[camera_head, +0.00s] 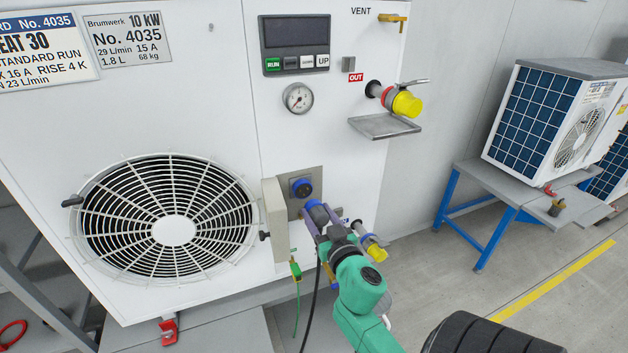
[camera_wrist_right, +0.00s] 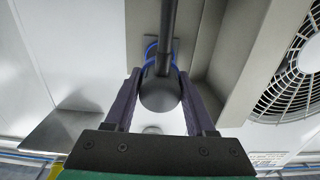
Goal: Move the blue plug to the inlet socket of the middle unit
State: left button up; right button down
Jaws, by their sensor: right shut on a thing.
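The middle unit's front (camera_head: 225,60) fills the left and centre of the head view, if the large white unit numbered 4035 is the middle one. A round blue socket (camera_head: 301,187) sits on a grey plate (camera_head: 283,172) right of the fan. My right gripper (camera_head: 318,216) is shut on the blue plug (camera_head: 317,209), just below and right of this socket. The right wrist view shows the plug's rounded grey back (camera_wrist_right: 160,95) between the fingers, with a blue ring partly hidden behind it. I cannot tell whether the plug touches a socket. My left gripper is not in view.
A grey box-like cover (camera_head: 274,222) stands out left of the plate. A yellow-capped valve (camera_head: 406,104) sits above a small drip tray (camera_head: 385,126); another yellow-capped fitting (camera_head: 376,252) is close to my right gripper. A black cable (camera_head: 309,318) hangs below.

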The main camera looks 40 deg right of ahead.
aim_at(303, 191)
jog(key=shift+r, duration=0.1)
jog(key=shift+s, duration=0.25)
jog(key=x, duration=0.6)
dwell(0.3)
jog(key=shift+r, duration=0.1)
dwell(1.6)
jog(key=shift+w+d, duration=0.1)
jog(key=shift+w, duration=0.4)
jog(key=shift+c, duration=0.8)
grip_release()
